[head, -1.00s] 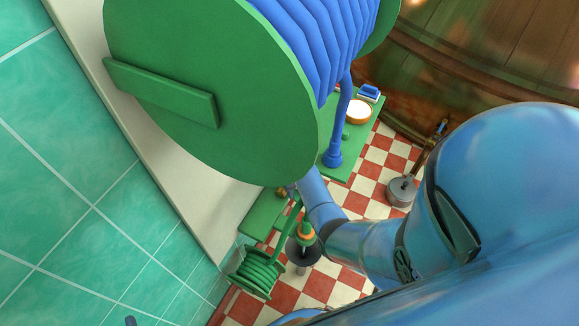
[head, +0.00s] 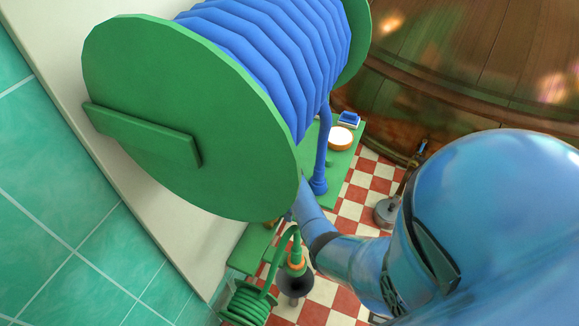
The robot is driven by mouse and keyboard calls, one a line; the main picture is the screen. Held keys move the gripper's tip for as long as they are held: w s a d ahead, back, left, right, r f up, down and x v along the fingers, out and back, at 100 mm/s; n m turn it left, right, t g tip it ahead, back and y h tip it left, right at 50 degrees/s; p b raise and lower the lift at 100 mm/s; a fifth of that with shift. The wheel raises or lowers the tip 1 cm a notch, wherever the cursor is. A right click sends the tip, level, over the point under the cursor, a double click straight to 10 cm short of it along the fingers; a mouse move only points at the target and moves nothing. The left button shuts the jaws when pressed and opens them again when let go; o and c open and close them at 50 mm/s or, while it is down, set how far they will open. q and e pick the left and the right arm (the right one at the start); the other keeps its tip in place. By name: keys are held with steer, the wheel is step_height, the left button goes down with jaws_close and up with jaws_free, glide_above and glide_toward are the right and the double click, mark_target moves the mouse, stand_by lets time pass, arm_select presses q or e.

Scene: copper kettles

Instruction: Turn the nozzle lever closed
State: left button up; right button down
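A large green hose reel (head: 190,90) wound with thick blue hose (head: 262,50) fills the upper left of the head view. The hose's free end (head: 319,184) hangs down on the right and widens near a green shelf. I cannot make out a nozzle lever. A small brass fitting (head: 271,223) shows just under the reel's lower rim. My blue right arm comes in from the right, and its far end passes behind the reel's rim. My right gripper is hidden there. My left gripper is not in view.
A green shelf (head: 345,160) holds a white-topped round item (head: 340,138) and a blue block (head: 350,118). A coiled green hose (head: 245,305) and a dark funnel-like piece (head: 294,283) are below.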

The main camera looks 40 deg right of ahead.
steer(key=shift+w, duration=0.1)
steer(key=c, duration=0.8)
jaws_free()
steer(key=shift+c, duration=0.2)
steer(key=shift+r, duration=0.1)
step_height(320, 180, up, 11)
steer(key=p, duration=0.2)
steer(key=shift+f, duration=0.2)
